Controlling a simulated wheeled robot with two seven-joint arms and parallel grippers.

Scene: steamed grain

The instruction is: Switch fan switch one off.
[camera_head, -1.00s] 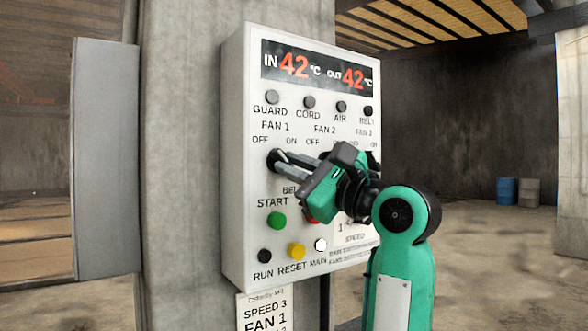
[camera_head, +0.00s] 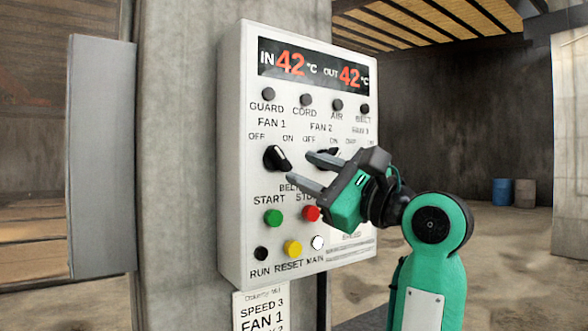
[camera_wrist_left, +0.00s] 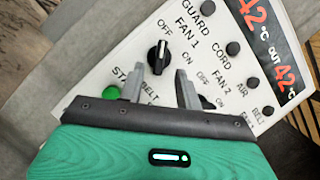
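The fan 1 switch (camera_head: 277,158) is a black rotary knob on a white control panel (camera_head: 233,130). Its handle is tilted, with the upper end toward the OFF label at upper left. In the left wrist view the knob (camera_wrist_left: 158,57) has a white mark on the end near OFF. My left gripper (camera_head: 300,168) is open and empty, to the right of the knob and apart from it. Its fingers partly cover the fan 2 switch (camera_head: 322,154). In the left wrist view the two fingers (camera_wrist_left: 158,77) are spread below the knob. My right gripper is not in view.
Green start (camera_head: 273,218), red stop (camera_head: 311,213), yellow reset (camera_head: 293,248) and black run (camera_head: 261,253) buttons sit below. The display (camera_head: 313,68) reads 42 twice. The panel hangs on a concrete pillar (camera_head: 180,200), with a grey plate (camera_head: 102,160) to its left.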

